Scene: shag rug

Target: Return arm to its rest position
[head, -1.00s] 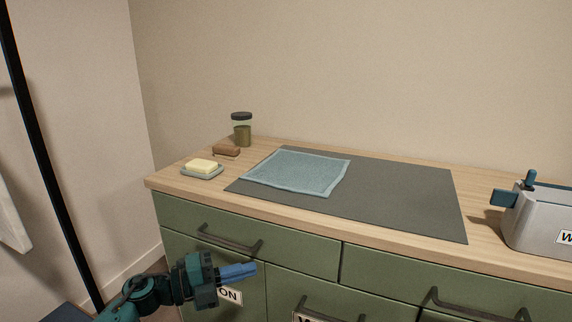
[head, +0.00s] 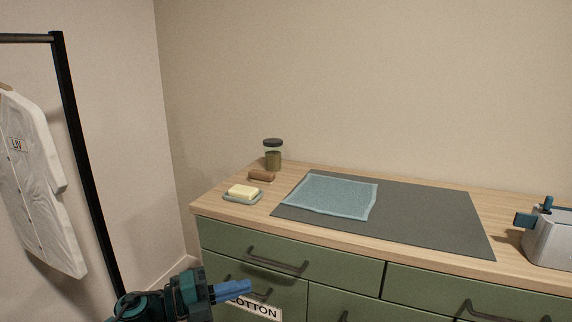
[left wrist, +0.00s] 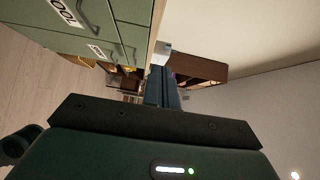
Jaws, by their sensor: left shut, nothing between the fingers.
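My left gripper (head: 234,290) is in the lower left of the head view, in front of the green cabinet's drawers and below the counter top. Its blue fingers are together with nothing between them. In the left wrist view the shut fingers (left wrist: 163,88) point away from the camera, alongside the cabinet (left wrist: 110,30). My right gripper is not in view.
A wooden counter (head: 232,211) carries a grey mat (head: 430,215), a blue cloth (head: 332,195), a soap dish (head: 243,193), a brush (head: 262,176), a jar (head: 273,155) and a metal toaster-like box (head: 550,240). A clothes rack (head: 88,170) with a white shirt (head: 40,180) stands at left.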

